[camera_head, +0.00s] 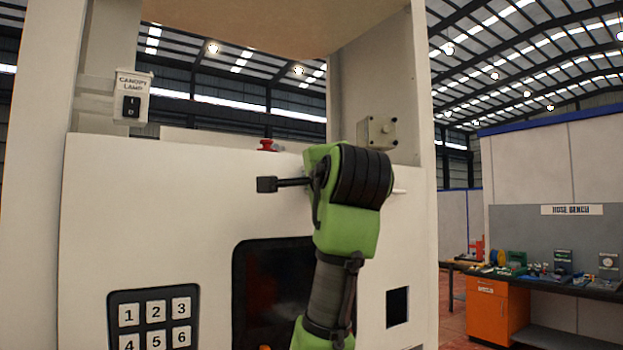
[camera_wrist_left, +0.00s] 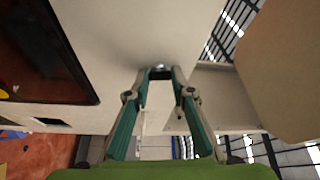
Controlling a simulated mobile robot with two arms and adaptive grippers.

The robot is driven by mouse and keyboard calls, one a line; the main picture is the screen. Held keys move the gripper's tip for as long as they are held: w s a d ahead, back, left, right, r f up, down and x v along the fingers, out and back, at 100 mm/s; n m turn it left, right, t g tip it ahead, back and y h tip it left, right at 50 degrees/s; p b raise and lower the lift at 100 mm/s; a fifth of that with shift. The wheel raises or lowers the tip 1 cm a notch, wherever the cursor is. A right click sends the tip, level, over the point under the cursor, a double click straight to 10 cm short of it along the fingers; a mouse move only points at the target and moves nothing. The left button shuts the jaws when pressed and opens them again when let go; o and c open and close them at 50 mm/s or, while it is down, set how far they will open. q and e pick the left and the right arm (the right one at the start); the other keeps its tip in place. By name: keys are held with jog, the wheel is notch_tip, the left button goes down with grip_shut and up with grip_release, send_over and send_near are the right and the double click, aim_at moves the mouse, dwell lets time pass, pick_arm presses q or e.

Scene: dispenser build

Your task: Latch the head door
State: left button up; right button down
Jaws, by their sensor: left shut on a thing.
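The head door (camera_head: 160,215) is the broad white front panel and appears to lie flat against the cabinet. My green left wrist (camera_head: 345,220) stands in front of the door's right part and hides my fingers in the head view. In the left wrist view my left gripper (camera_wrist_left: 160,82) has its teal fingers converging at the tips on a small dark piece with a shiny end (camera_wrist_left: 159,68), apparently the latch handle, close to the white panel. The latch's exact position is hidden by my wrist in the head view. My right gripper is not in view.
The door has a dark window (camera_head: 268,285) and a keypad (camera_head: 155,318). A red knob (camera_head: 266,145) and a lamp switch (camera_head: 132,105) are above and left. A grey box (camera_head: 377,132) sits behind my wrist. A hose bench (camera_head: 545,280) stands at right.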

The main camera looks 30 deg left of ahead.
pick_arm(q)
jog(key=shift+r+m, duration=0.15)
jog(key=shift+m, duration=0.95)
jog(key=o, duration=1.1)
jog(key=shift+d, duration=0.1)
jog(key=v, duration=1.2)
jog(key=shift+r, duration=0.3)
